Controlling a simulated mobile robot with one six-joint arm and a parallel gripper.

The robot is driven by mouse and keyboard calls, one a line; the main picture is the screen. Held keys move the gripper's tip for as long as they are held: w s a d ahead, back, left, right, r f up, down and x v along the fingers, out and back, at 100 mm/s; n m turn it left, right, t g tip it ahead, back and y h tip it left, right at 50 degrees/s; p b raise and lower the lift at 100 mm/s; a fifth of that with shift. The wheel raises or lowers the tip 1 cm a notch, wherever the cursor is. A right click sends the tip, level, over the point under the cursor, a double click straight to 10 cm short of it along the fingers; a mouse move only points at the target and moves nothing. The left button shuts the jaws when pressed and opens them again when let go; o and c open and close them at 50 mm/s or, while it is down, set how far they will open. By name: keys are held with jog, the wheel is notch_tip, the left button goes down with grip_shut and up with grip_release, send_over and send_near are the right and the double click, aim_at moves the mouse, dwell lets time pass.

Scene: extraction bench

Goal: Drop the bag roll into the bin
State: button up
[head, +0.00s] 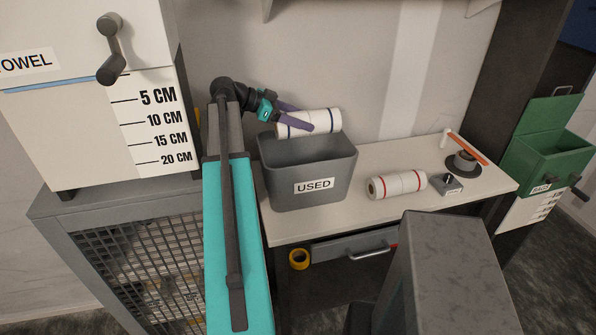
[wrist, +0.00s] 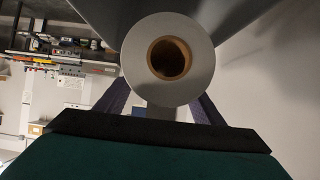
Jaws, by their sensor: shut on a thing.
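My gripper (head: 303,118) is shut on a white roll with blue bands (head: 323,121). I hold this roll roughly level over the back part of the open grey bin labelled USED (head: 335,165). Whether the roll touches the bin's rim, I cannot tell. In the wrist view the held roll (wrist: 196,75) shows end-on, with a brown core, between my gripper's fingers (wrist: 165,105). A second white roll, with red bands (head: 398,185), lies on the bench to the right of the bin. The inside of the bin is mostly hidden.
The bin stands on the pale bench (head: 440,158). A small grey box (head: 446,186) and a round dark stand with an orange arm (head: 464,162) sit at the right. A green box (head: 552,155) is farther right. A towel dispenser (head: 85,85) is at the left.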

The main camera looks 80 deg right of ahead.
jog(key=shift+f, duration=0.15)
jog(key=o, duration=1.4)
jog(key=shift+c, duration=0.2)
